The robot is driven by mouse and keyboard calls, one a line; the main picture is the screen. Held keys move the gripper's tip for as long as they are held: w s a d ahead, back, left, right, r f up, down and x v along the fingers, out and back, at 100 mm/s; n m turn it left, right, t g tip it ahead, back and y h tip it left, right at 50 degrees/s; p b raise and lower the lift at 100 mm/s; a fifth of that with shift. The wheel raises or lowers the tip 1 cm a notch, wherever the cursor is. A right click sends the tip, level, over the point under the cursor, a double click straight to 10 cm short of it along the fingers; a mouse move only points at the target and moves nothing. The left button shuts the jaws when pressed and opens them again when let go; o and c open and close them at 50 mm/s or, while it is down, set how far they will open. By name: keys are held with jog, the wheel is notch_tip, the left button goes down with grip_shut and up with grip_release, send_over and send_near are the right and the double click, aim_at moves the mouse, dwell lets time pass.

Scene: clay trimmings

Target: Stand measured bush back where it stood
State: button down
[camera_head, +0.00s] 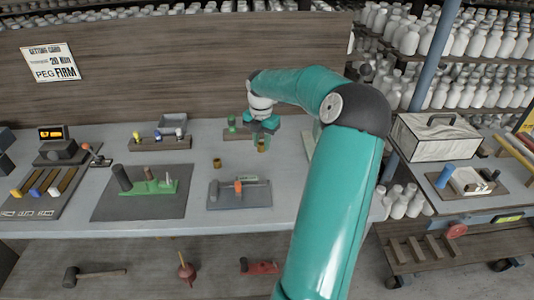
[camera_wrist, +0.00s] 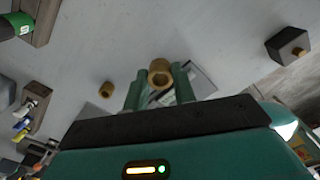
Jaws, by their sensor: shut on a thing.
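My gripper (camera_head: 264,136) is over the back right part of the grey bench, and its fingers also show in the wrist view (camera_wrist: 158,84). They are shut on a brass bush (camera_wrist: 160,70), a short hollow cylinder; it shows just under the fingers in the head view (camera_head: 263,146). The bush looks held above the bench, but its exact height is hard to tell. A second brass bush (camera_head: 217,162) stands on the bench to the left of my gripper; it is also in the wrist view (camera_wrist: 106,90).
A grey measuring tool (camera_head: 252,196) with an orange part lies in front. A green fixture (camera_head: 152,187) sits on a dark mat to its left. A wooden rack (camera_head: 160,143) of small pegs stands behind. In the wrist view, a dark block (camera_wrist: 283,42) with a brass knob is at right.

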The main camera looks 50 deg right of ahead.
jog(key=d+f, duration=0.2)
jog(key=f, duration=0.1)
jog(key=w+d+f, duration=0.1)
jog(key=d+f, duration=0.1)
jog(key=shift+f, duration=0.1)
jog(key=shift+w+d+f, duration=0.1)
jog(key=shift+f, duration=1.6)
jog(key=shift+f, duration=0.1)
jog(key=c, duration=1.1)
grip_release()
jog(key=shift+c, duration=0.2)
